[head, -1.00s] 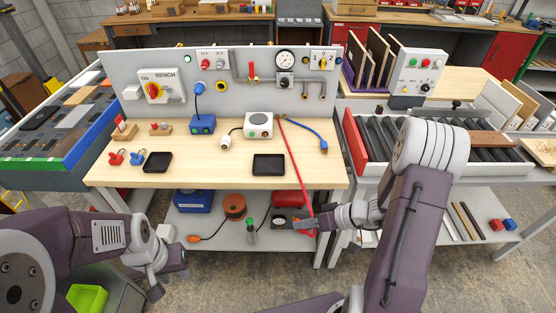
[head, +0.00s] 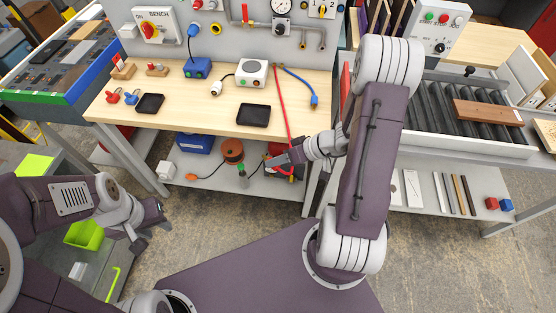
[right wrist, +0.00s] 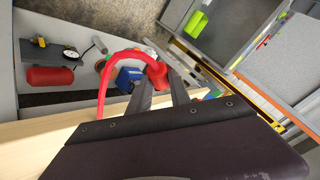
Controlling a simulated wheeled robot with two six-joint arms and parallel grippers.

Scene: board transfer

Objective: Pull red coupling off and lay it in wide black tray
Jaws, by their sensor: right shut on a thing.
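My right gripper (head: 272,161) is just in front of the bench's front edge, below the bench top. In the right wrist view its two dark fingers (right wrist: 160,90) are shut on the red coupling (right wrist: 157,74) at the end of the red hose (right wrist: 104,82). The red hose (head: 284,108) runs from the bench's back panel over the front edge to the gripper. Two black trays lie on the bench, one at left (head: 150,104) and a seemingly wider one at right (head: 254,115), both empty. My left gripper (head: 148,226) hangs away from the bench at lower left; its jaws are unclear.
Red and blue padlock-like pieces (head: 122,97) lie left of the left tray. A lower shelf (head: 215,182) holds an orange reel (head: 232,150). Bench wood between the trays is bare.

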